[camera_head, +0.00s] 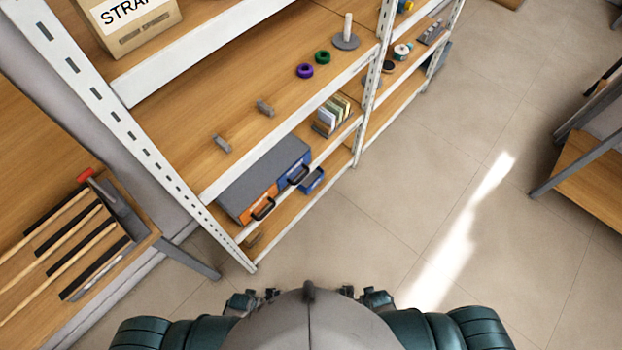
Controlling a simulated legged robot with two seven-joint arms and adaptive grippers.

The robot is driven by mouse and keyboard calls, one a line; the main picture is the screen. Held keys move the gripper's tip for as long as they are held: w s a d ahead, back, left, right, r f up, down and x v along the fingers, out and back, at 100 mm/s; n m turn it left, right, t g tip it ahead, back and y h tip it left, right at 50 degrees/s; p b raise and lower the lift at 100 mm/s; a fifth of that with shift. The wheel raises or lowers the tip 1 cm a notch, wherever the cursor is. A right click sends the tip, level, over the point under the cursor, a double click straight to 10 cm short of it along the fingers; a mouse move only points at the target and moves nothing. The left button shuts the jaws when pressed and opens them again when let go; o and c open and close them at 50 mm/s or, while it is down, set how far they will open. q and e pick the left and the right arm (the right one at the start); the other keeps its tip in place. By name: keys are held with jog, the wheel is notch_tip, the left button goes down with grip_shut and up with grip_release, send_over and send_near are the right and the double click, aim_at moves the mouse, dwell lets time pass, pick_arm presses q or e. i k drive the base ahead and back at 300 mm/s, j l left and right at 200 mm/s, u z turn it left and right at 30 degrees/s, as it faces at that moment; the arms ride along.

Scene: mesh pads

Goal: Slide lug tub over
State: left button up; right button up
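No label reading "lug" can be made out, so I cannot tell for certain which thing is the lug tub. A small open blue tub (312,180) sits on a lower shelf, beside a grey-topped case with an orange drawer (259,205) and a blue drawer (294,172), each with a dark handle. My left gripper (271,294) and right gripper (347,292) show only as small dark tips in front of my body, at the bottom of the view. Both are well apart from the shelves. Their fingers are too small to read.
The shelf rack (150,150) has white slotted posts. Purple (305,71) and green (322,57) rings and grey blocks lie on a shelf. A workbench with hammers (60,240) stands left, another table (590,165) right. The tiled floor (440,190) between is clear.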

aim_at(316, 176)
jog(key=i+l, duration=0.35)
jog(key=l, duration=0.15)
jog(key=i+l, duration=0.35)
jog(key=l, duration=0.2)
jog(key=i+l, duration=0.35)
jog(key=l, duration=0.15)
jog(key=u, duration=2)
